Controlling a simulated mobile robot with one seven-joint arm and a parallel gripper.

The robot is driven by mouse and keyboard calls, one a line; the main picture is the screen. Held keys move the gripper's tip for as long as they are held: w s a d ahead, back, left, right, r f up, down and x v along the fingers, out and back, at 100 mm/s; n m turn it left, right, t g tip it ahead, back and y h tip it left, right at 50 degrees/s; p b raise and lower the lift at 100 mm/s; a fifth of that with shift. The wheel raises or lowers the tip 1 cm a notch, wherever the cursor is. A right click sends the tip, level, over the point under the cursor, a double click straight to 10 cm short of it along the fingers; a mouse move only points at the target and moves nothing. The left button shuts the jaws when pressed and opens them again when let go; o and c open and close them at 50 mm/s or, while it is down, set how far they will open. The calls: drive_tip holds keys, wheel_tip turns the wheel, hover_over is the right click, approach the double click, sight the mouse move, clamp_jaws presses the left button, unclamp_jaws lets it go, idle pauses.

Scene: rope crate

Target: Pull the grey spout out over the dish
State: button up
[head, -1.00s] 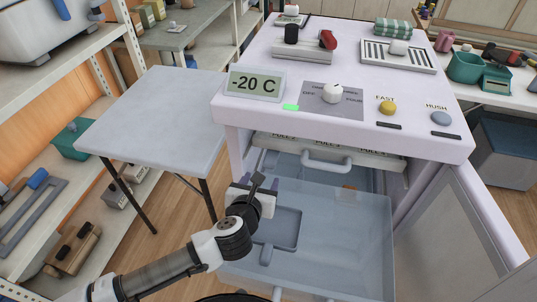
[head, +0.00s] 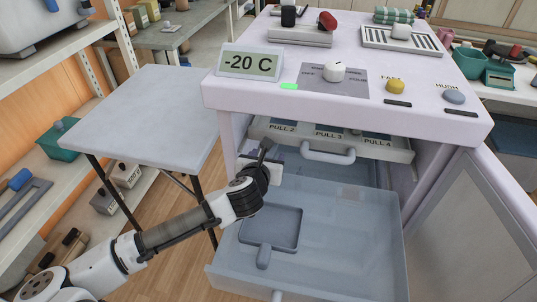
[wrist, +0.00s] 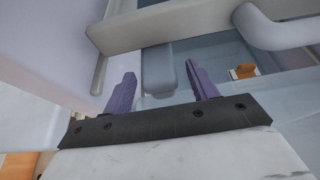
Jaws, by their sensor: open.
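My gripper (wrist: 160,82) is open, its two purple fingers apart. In the wrist view a grey-blue block, apparently the grey spout (wrist: 158,72), shows between and beyond the fingers, below a pale drawer front; I cannot tell whether they touch it. In the head view my gripper's body hides the fingers and that block. A shallow square grey dish (head: 270,226) with a short handle-like tab lies in the open clear lower drawer (head: 350,240), below and in front of my gripper.
The upper drawer front (head: 375,148) has a curved handle (head: 328,156) and PULL labels, right of my gripper. A cabinet top with a dial (head: 334,71) and buttons overhangs it. A grey side table (head: 155,110) stands left. A small orange thing (wrist: 243,72) lies inside the drawer.

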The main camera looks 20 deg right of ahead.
drive_tip(key=shift+x, duration=1.35)
drive_tip(key=shift+c, duration=0.5)
clamp_jaws()
